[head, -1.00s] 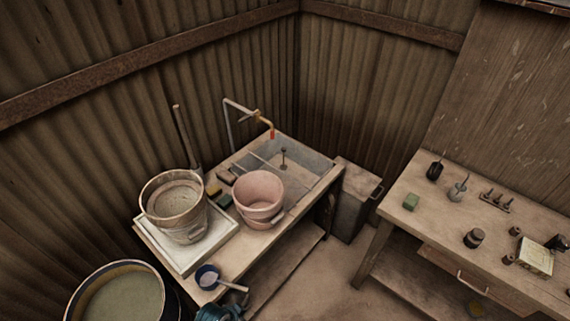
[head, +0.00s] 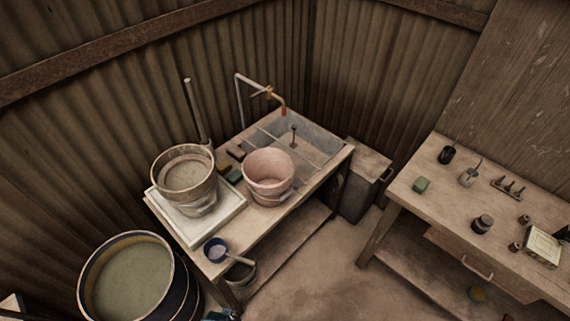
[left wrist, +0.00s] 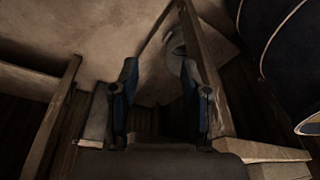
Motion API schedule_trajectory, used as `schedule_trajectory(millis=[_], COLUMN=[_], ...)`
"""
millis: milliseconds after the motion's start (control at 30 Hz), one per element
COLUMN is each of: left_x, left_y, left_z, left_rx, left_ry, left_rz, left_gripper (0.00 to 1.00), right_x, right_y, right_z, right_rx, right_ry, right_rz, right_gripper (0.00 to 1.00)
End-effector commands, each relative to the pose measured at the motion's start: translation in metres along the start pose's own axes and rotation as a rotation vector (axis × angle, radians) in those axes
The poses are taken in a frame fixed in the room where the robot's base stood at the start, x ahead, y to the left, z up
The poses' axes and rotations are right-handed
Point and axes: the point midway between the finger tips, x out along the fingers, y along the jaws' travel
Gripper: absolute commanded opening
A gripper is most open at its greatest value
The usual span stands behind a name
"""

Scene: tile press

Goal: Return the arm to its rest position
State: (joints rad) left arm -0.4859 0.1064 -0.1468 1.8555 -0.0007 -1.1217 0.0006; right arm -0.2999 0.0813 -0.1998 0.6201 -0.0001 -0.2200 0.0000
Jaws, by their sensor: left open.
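My left gripper (left wrist: 160,85) shows in the left wrist view with its two blue-edged fingers apart and nothing between them. Beyond it are the floor (left wrist: 105,35) and some wooden legs and beams. In the head view only a small teal piece of my arm shows at the bottom edge, below the sink bench; the gripper itself cannot be made out there. My right gripper is in neither view.
A large drum (head: 130,275) stands at left. A worktable (head: 400,190) with small tools is at right. Floor (head: 320,270) between them is clear.

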Motion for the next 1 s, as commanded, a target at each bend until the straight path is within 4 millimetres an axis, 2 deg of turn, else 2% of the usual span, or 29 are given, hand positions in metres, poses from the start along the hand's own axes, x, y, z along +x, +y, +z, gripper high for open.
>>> schedule_trajectory(millis=[33, 167, 200, 300, 400, 500, 633, 700, 1000], left_x=[0.025, 0.093, 0.111, 0.148, 0.170, 0.180, 0.184, 0.185, 0.185], left_y=[0.001, 0.005, 0.006, 0.008, 0.009, 0.009, 0.008, 0.008, 0.008], left_z=[0.015, 0.064, 0.083, 0.134, 0.181, 0.218, 0.246, 0.253, 0.253], left_rx=[0.002, 0.009, 0.012, 0.019, 0.024, 0.029, 0.033, 0.034, 0.034], left_ry=[-0.021, -0.058, -0.069, -0.096, -0.118, -0.134, -0.144, -0.145, -0.145], left_rz=[0.002, 0.006, 0.008, 0.011, 0.013, 0.014, 0.015, 0.015, 0.015], left_gripper=[0.47, 0.47, 0.47, 0.47, 0.47, 0.47, 0.47, 0.47, 0.47], right_x=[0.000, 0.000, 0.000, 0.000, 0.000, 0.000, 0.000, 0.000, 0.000], right_y=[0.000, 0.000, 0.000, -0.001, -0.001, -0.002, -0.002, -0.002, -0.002], right_z=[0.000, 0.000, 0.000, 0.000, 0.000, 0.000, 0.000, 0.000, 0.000], right_rx=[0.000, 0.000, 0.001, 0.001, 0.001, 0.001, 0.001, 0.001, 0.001], right_ry=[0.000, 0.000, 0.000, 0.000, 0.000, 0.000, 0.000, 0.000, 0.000], right_rz=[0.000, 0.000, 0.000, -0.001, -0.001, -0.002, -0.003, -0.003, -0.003], right_gripper=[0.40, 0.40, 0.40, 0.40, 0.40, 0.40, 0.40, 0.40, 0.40])
